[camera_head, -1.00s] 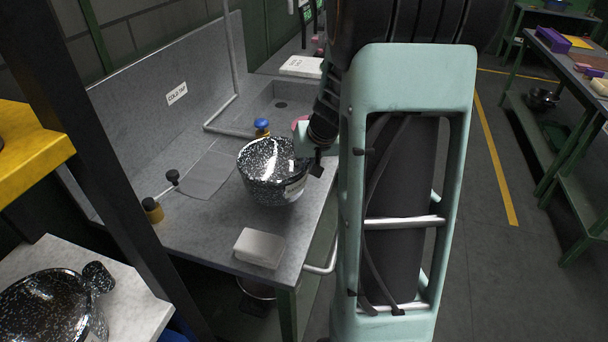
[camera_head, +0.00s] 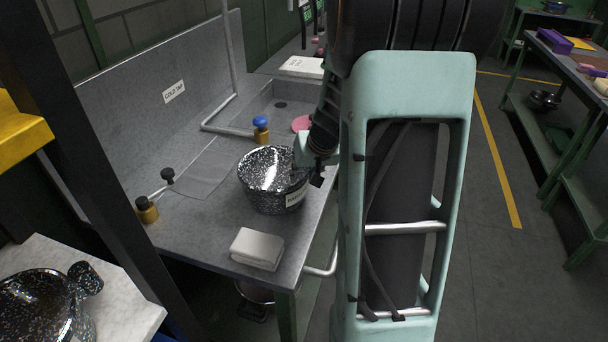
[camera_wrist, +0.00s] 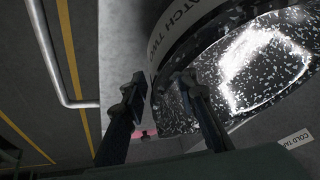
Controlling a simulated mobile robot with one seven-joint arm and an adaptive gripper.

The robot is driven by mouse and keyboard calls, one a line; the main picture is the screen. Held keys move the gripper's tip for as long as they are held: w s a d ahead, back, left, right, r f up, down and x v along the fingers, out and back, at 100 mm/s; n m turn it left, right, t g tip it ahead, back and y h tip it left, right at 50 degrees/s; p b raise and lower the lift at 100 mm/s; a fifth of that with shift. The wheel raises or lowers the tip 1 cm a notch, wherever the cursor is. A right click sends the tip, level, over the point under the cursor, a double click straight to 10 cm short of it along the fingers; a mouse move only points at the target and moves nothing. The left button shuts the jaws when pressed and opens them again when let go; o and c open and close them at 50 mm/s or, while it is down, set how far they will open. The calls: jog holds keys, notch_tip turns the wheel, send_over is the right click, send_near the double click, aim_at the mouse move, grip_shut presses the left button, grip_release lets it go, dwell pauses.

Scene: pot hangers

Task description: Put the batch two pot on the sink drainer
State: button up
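The batch two pot (camera_head: 262,190) is black with white speckles and a white label. It sits upright on the grey sink unit's drainer (camera_head: 215,225), in front of the basin. My gripper (camera_head: 305,165) is at the pot's right rim, partly hidden by my arm in the head view. In the wrist view the pot (camera_wrist: 245,75) fills the upper right, with "BATCH TWO" on its side. My gripper (camera_wrist: 162,92) has its fingers apart there, one outside the pot wall and one over its mouth. Neither finger clearly presses the wall.
A pale block (camera_head: 257,249) lies at the drainer's near edge. A blue-topped tap (camera_head: 261,128) and a black-knobbed tap (camera_head: 150,205) stand around the pot. A pink disc (camera_head: 301,123) lies by the basin. Another speckled pot (camera_head: 40,305) stands on the left counter.

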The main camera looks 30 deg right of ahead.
jog(key=shift+r, duration=0.1)
jog(key=shift+r+p, duration=0.15)
jog(key=shift+p, duration=0.15)
jog(key=p+v, duration=0.1)
jog(key=v, duration=1)
jog(key=shift+s+r, duration=0.25)
jog(key=shift+r, duration=0.1)
